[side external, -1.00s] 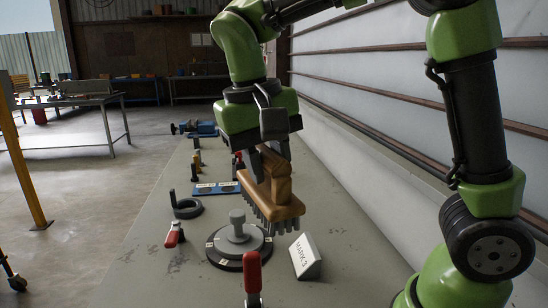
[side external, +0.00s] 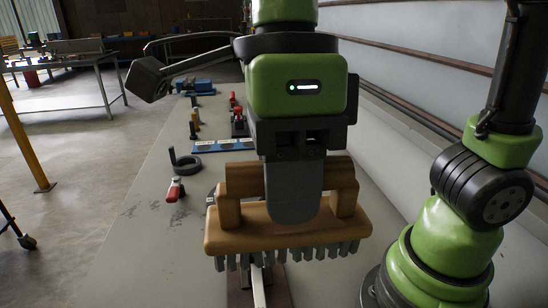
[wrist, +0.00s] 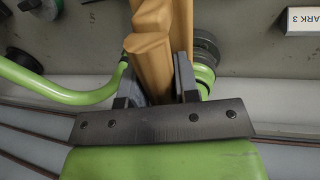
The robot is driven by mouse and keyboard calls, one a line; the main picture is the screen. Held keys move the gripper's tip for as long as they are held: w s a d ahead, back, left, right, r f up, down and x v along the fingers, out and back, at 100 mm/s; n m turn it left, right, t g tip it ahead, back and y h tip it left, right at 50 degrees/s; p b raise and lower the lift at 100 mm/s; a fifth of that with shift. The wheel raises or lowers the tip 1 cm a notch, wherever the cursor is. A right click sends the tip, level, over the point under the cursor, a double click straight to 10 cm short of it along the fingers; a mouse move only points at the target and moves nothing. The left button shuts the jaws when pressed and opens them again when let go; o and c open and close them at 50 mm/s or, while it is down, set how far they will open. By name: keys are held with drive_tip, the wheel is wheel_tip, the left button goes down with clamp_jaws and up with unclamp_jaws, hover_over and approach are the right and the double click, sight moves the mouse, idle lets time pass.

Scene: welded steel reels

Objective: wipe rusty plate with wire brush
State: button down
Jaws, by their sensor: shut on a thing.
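My gripper (side external: 295,205) is shut on the wooden handle of the wire brush (side external: 235,238). The brush is a light brown block with a raised handle and a row of grey bristles pointing down. In the wrist view the gripper (wrist: 155,95) has a dark finger on each side of the brush's handle (wrist: 152,45). A dark brownish flat piece (side external: 280,288), perhaps the rusty plate, shows in part under the bristles at the bottom of the side view. The brush hides most of it, and I cannot tell whether the bristles touch it.
A black ring (side external: 186,166) with an upright post and a red-handled clamp (side external: 175,190) stand left of the brush. A blue tray (side external: 225,146) lies behind. A MARK 3 sign (wrist: 301,20) shows in the wrist view. The bench's left side is mostly clear.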

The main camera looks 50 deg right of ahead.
wheel_tip(320, 180, down, 22)
drive_tip(key=shift+r, duration=0.15)
drive_tip(key=shift+w+a+f, duration=0.2)
drive_tip(key=shift+f, duration=0.05)
drive_tip(key=shift+w+a, duration=0.2)
drive_tip(key=shift+a, duration=0.05)
drive_tip(key=shift+w+a+r, duration=0.25)
drive_tip(key=shift+w+a, duration=0.2)
drive_tip(key=shift+w, duration=0.05)
drive_tip(key=shift+w+a+r, duration=0.2)
drive_tip(key=shift+w+a, duration=0.2)
drive_tip(key=shift+w, duration=0.05)
drive_tip(key=shift+s+d+r, duration=0.3)
drive_tip(key=shift+d, duration=0.1)
drive_tip(key=shift+s+d, duration=0.95)
drive_tip(key=shift+d, duration=0.15)
drive_tip(key=shift+s+a+f, duration=0.15)
drive_tip(key=shift+a+f, duration=0.05)
drive_tip(key=shift+f, duration=0.25)
drive_tip(key=shift+r, duration=0.65)
wheel_tip(320, 180, up, 6)
